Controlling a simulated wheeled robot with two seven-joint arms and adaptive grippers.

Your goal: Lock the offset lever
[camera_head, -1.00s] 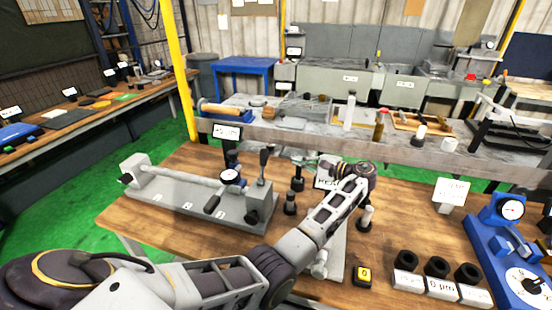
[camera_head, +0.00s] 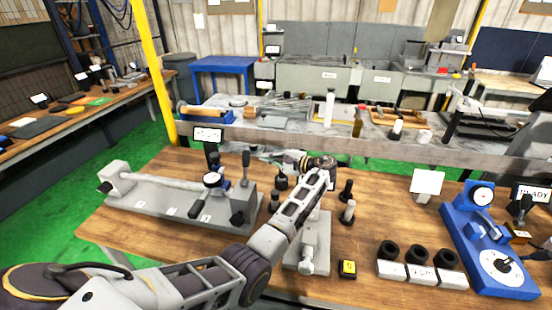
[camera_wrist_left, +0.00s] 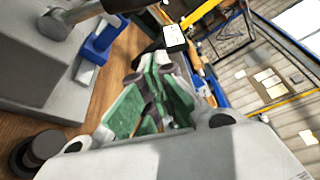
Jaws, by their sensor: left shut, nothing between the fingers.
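A long grey bench fixture (camera_head: 150,197) lies on the wooden table at left, with a dial gauge (camera_head: 211,180) on it. At its right end an upright lever with a dark knob (camera_head: 245,160) stands; a second dark knob (camera_head: 237,217) sits low at the front. No label shows which one is the offset lever. My left gripper (camera_head: 268,155) is shut and empty, just right of the upright lever's knob, apart from it as far as I can see. In the left wrist view its green-padded fingers (camera_wrist_left: 152,98) point away, with a grey block (camera_wrist_left: 35,60) and rod at left.
Dark cylindrical pieces (camera_head: 346,190) stand right of my left forearm. A yellow-topped block (camera_head: 347,268), black rings on white blocks (camera_head: 420,258) and a blue gauge stand (camera_head: 487,245) fill the right side. A display (camera_head: 208,134) rises behind the fixture.

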